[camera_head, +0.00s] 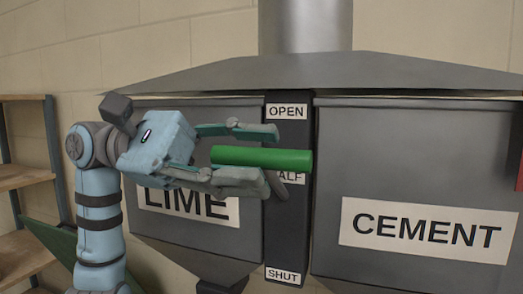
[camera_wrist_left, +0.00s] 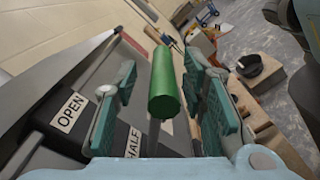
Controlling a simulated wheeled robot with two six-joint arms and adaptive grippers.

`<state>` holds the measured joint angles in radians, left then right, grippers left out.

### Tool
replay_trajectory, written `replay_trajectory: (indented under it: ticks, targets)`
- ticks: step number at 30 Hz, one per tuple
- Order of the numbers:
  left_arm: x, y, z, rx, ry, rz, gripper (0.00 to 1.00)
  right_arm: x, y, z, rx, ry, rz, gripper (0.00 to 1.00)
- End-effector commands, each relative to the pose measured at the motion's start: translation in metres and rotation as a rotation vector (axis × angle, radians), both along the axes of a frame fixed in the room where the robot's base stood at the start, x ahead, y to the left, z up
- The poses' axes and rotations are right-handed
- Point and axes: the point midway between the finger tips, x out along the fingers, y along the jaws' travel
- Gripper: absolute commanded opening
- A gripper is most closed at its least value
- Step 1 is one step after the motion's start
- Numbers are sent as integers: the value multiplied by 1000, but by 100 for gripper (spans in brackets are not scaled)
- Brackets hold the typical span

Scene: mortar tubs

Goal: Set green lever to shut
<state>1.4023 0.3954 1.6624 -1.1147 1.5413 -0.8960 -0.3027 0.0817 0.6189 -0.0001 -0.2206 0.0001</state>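The green lever (camera_head: 262,158) is a thick green cylinder, lying nearly level in front of the dark strip (camera_head: 287,225) labelled OPEN, HALF and SHUT. It stands just above the partly covered HALF label (camera_head: 291,178); the SHUT label (camera_head: 283,275) is at the strip's bottom. My left gripper (camera_head: 272,158) is open, one finger above the lever and one below. In the left wrist view the lever (camera_wrist_left: 165,85) lies between the two spread fingers, with a gap visible on both sides. My right gripper is in neither view.
The LIME tub (camera_head: 230,255) is behind my left arm and the CEMENT tub (camera_head: 420,270) is to the right of the strip. A wooden shelf (camera_head: 25,177) stands at the far left. A red part (camera_head: 520,172) shows at the right edge.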

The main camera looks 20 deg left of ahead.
Motion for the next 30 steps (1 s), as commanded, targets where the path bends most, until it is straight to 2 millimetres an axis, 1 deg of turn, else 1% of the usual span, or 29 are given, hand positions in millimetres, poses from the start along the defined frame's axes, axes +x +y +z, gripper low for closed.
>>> replay_trajectory:
  ticks: [1,4,12,14,19,20,30]
  targets:
    - [-1,-6,1,-1,-2,-2,38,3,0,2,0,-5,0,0]
    - [-1,-15,1,-1,-1,-2,38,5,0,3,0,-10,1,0]
    - [-1,-17,0,-1,0,-1,38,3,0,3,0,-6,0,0]
    - [-1,-17,0,-1,0,-2,30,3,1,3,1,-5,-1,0]
    - [-1,-17,0,0,0,-1,3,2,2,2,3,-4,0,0]
    - [-1,-17,0,0,0,-1,0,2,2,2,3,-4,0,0]
    - [-1,-17,-1,0,-4,-1,0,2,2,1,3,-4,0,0]
